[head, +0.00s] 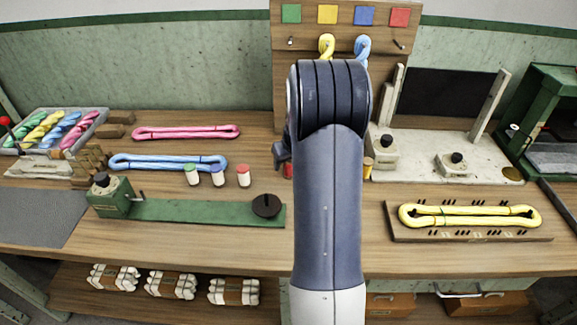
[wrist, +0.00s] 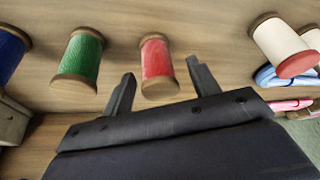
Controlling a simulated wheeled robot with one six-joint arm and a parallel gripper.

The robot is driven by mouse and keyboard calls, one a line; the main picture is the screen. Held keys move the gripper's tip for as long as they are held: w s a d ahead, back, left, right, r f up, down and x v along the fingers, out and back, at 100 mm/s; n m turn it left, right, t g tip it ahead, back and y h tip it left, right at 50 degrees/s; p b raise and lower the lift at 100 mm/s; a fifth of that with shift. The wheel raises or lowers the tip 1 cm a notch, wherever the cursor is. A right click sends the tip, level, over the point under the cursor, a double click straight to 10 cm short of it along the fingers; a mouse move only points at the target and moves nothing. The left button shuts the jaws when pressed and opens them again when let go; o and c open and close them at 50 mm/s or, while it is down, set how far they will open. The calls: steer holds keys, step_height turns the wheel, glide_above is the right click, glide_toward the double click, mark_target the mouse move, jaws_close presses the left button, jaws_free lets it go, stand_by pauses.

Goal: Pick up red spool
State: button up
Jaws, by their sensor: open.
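The red spool (wrist: 157,64) stands on the wooden table in the wrist view, with red thread between wooden ends. It is just beyond and between the fingertips of my open gripper (wrist: 158,80), which holds nothing. In the head view my arm hides most of the red spool (head: 288,171), and only a bit of red shows beside the gripper. My gripper (head: 281,155) is partly hidden behind the arm there.
A green spool (wrist: 82,58) stands to the left of the red one, and a blue spool (wrist: 10,52) is farther left.

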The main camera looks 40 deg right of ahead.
steer(key=shift+x, duration=0.8)
steer(key=shift+r, duration=0.1)
steer(key=c, duration=1)
